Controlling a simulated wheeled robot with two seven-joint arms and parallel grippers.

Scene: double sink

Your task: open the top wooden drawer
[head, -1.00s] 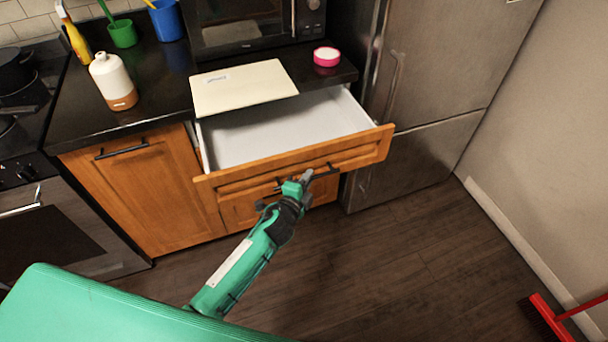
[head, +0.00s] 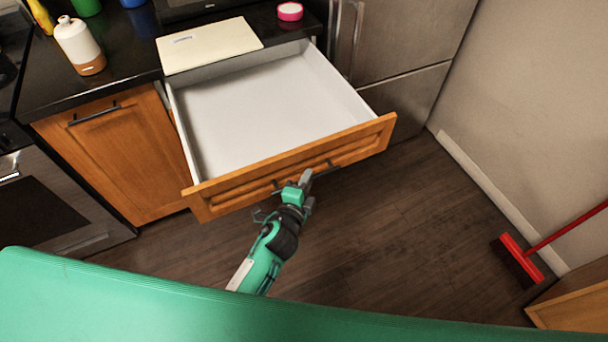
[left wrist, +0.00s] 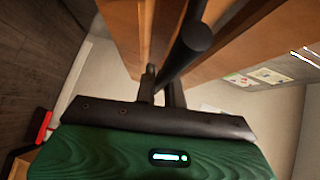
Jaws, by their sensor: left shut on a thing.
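The top wooden drawer (head: 290,165) is pulled far out under the dark counter in the head view, and its white inside (head: 270,105) is empty. My left gripper (head: 303,180) is at the drawer front, shut on the dark bar handle (head: 325,167). In the left wrist view the black handle (left wrist: 190,45) runs between the fingers (left wrist: 160,85) in front of the wooden drawer face (left wrist: 240,35). My right gripper is not in view.
A cream board (head: 210,46), a white and brown bottle (head: 79,46) and a pink roll (head: 290,11) are on the counter. A fridge (head: 395,45) stands right of the drawer. A red broom (head: 518,260) lies at the right. Dark floor (head: 400,240) is clear before the drawer.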

